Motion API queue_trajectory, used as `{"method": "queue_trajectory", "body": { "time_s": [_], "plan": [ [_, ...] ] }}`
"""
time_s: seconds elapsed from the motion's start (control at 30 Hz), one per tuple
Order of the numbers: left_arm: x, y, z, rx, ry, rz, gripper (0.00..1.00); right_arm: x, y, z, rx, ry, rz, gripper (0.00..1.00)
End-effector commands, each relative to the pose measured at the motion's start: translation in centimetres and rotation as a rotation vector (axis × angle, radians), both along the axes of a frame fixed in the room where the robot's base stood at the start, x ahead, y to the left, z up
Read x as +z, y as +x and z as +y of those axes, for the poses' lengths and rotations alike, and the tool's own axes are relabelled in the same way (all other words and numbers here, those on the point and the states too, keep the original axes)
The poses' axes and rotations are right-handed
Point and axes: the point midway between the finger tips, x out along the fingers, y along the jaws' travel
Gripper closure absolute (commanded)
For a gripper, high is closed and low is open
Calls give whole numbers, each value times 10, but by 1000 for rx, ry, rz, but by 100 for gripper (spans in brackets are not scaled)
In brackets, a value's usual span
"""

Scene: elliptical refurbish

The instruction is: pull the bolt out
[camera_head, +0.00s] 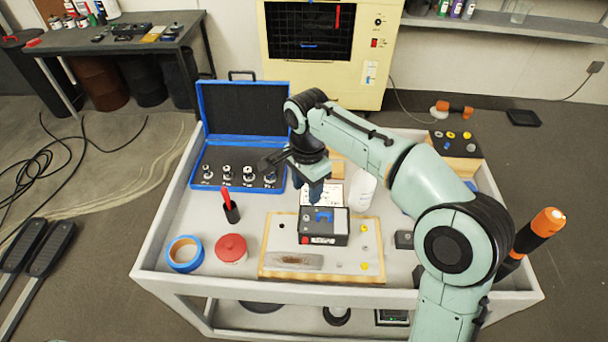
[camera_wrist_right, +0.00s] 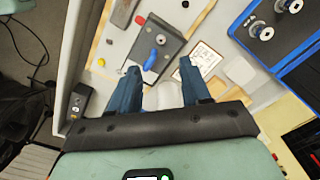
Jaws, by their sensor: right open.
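A dark grey block (camera_head: 338,238) with a red button sits on the wooden board (camera_head: 275,238) on the cart. A small blue piece (camera_head: 323,215), which may be the bolt, lies on its top face. In the right wrist view, the blue piece (camera_wrist_right: 151,60) shows as a slim handle on the grey block (camera_wrist_right: 168,45). My right gripper (camera_head: 316,203) is above the block's back edge, fingers pointing down. The wrist view shows my right gripper (camera_wrist_right: 159,66) open, with nothing between its blue fingers. The blue piece lies just beyond the fingertips. My left gripper is out of view.
An open blue case (camera_head: 202,110) with several metal fittings stands at the back left of the cart. Blue tape (camera_head: 184,254), a red-lidded jar (camera_head: 232,249) and a black cup (camera_head: 232,213) stand left of the board. A white bottle (camera_head: 361,190) stands right of the gripper.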

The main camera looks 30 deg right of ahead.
Motion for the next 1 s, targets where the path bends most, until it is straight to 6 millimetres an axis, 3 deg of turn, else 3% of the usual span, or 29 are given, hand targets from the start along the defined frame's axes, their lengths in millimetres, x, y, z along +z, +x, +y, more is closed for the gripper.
{"method": "queue_trajectory", "body": {
  "time_s": [0.2,0.5,0.97,1.0],
  "plan": [
    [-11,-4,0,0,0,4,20,-48,-1,0,1,-1,5,53],
    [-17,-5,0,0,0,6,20,-92,0,0,0,-1,3,53],
    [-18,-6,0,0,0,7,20,-103,0,0,1,0,0,53],
    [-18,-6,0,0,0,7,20,-103,0,0,1,0,0,66]
  ]
}}
